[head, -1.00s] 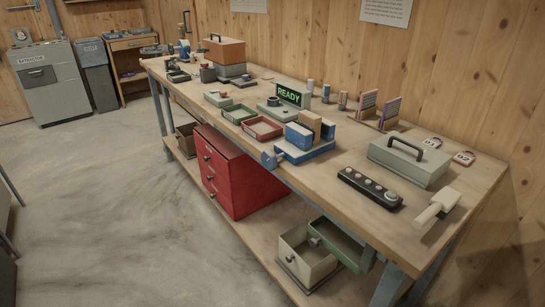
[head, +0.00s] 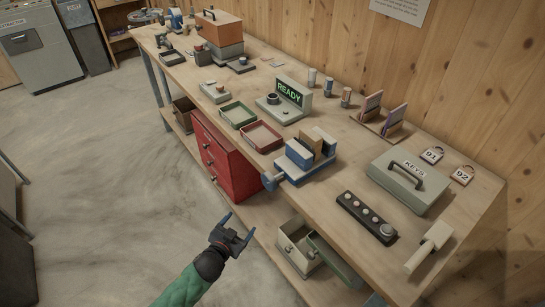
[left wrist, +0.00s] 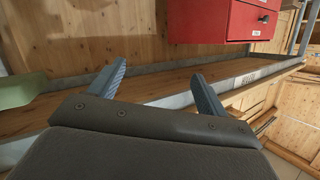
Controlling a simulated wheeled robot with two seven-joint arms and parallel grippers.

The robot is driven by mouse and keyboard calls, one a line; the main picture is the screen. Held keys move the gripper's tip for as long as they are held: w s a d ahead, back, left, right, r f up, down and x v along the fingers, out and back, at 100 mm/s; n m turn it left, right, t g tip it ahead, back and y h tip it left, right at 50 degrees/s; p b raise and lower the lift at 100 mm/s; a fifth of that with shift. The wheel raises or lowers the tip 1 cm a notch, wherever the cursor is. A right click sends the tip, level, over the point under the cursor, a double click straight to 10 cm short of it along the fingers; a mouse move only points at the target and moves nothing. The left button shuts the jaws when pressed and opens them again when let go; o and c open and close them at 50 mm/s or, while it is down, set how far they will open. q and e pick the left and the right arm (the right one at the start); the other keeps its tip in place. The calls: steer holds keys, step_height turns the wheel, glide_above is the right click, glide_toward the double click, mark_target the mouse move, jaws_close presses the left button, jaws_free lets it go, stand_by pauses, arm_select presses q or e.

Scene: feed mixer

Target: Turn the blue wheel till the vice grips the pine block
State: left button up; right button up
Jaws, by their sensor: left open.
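The blue vice (head: 297,176) sits at the bench's front edge in the head view. The pine block (head: 311,141) stands upright between its blue jaws; whether both jaws touch it is too small to tell. The blue wheel (head: 271,181) sticks out from the front of the vice, past the bench edge. My left gripper (head: 236,226) is open and empty, in front of the bench, below and left of the wheel, apart from it. Its spread fingers also show in the left wrist view (left wrist: 158,72), where I see neither wheel nor vice. My right gripper is not in view.
A red drawer cabinet (head: 222,163) stands under the bench, with open bins (head: 297,250) on the lower shelf to its right. On the bench are red (head: 262,137) and green trays, a READY display (head: 290,92), a button strip (head: 367,216) and a key box (head: 409,181).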

mark_target(266, 183)
arm_select(q)
steer(key=d+r+m+h+p, duration=0.1)
steer(key=r+h+p, duration=0.1)
steer(key=r, duration=0.5)
steer(key=s+d+r+m+g+h+p, duration=0.1)
steer(key=d+r+h+p, duration=0.1)
steer(key=r, duration=0.5)
steer(key=d+r+m+g+h+p, duration=0.1)
steer(key=r+h+p, duration=0.2)
steer(key=r, duration=0.4)
steer(key=shift+s+d+h, duration=0.15)
steer(key=shift+d+h, duration=0.05)
steer(key=shift+h, duration=0.2)
steer(key=shift+s+d+r+g+h, duration=0.3)
steer(key=shift+s+g, duration=0.1)
steer(key=shift+s, duration=0.1)
steer(key=shift+d, duration=0.3)
steer(key=shift+p+x, duration=1.5)
steer(key=shift+x, duration=2.2)
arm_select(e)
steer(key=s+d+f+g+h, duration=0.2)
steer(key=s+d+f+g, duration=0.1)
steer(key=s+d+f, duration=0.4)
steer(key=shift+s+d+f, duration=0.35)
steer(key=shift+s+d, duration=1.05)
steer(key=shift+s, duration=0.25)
arm_select(q)
steer(key=shift+c, duration=0.3)
